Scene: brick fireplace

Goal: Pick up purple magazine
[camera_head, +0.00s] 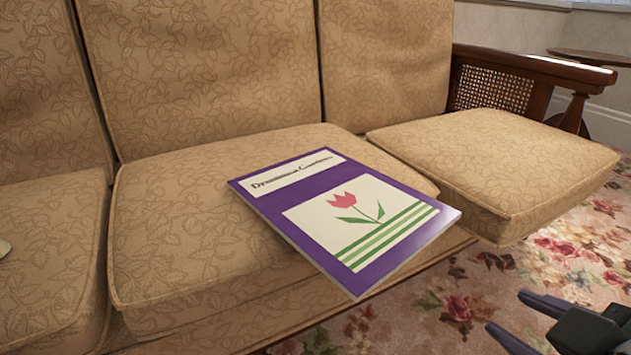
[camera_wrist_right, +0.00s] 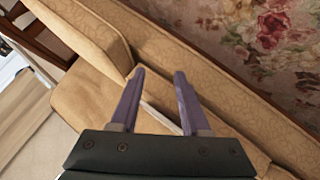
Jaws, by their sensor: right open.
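The purple magazine (camera_head: 268,208) lies flat on the middle seat cushion of the sofa in the head view. It has a white title strip, a pink tulip and green stripes, and its near right corner sticks out past the cushion's front edge. My right gripper (camera_head: 510,312) is at the lower right, over the carpet, apart from the magazine and to its right. In the right wrist view (camera_wrist_right: 159,74) its two purple-grey fingers are spread with nothing held. A thin pale edge shows between them, possibly the magazine's. My left gripper is not in view.
The patterned beige sofa cushion (camera_head: 190,230) surrounds the magazine, with backrests behind. The right seat cushion (camera_head: 500,165) and a wooden armrest with cane panel (camera_head: 493,88) stand to the right. Floral carpet (camera_head: 560,260) lies in front, open. A pale object shows at the left edge.

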